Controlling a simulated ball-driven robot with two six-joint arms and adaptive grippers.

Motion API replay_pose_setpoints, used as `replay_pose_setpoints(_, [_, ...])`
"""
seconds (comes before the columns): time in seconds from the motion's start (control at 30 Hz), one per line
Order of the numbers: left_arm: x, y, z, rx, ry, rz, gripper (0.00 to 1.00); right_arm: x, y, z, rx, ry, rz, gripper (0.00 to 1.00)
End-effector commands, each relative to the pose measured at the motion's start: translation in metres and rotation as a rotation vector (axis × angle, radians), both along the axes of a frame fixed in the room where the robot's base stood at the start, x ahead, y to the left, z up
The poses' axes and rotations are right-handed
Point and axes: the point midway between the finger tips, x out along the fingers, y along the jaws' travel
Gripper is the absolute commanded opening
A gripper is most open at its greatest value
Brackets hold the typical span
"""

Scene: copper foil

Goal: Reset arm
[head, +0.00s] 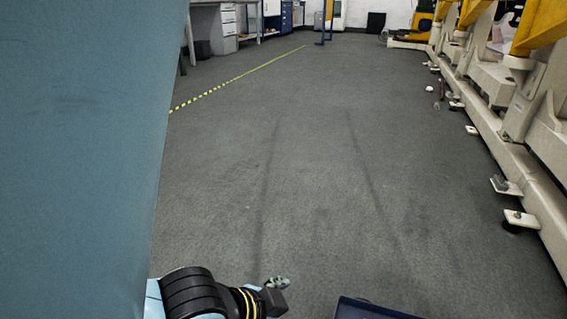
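Part of an arm of mine, light blue and black with yellow rings, shows at the bottom edge of the head view. It comes in from the left, so I take it as my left arm. At its end is a small grey and black part, which looks like my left gripper (275,284). It is cut off and too small to show whether its fingers are open or shut. I see nothing held in it. My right gripper is not in view.
A large blue surface fills the left side. A dark blue edge (372,308) shows at bottom centre-right. Cream machine frames (525,165) line the right. Desks and cabinets (228,25) stand at the far left. The grey floor (320,150) between is clear, with a yellow dashed line (235,80).

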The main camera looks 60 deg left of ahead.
Motion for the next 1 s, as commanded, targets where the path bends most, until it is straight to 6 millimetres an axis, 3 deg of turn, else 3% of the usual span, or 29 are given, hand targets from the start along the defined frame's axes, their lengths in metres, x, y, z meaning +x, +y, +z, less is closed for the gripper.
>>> replay_pose_setpoints(0.1, [-0.015,-0.002,0.031,-0.05,-0.057,0.05,1.0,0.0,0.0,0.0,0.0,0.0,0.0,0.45])
replay_pose_setpoints(0.23, [-0.018,-0.003,0.043,-0.074,-0.083,0.07,1.0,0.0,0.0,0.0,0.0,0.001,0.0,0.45])
replay_pose_setpoints(0.73, [-0.018,-0.003,0.043,-0.074,-0.083,0.07,1.0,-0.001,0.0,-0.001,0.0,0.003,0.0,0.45])
replay_pose_setpoints(1.0, [-0.03,0.003,0.03,-0.062,-0.028,0.078,1.0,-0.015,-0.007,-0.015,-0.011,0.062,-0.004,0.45])
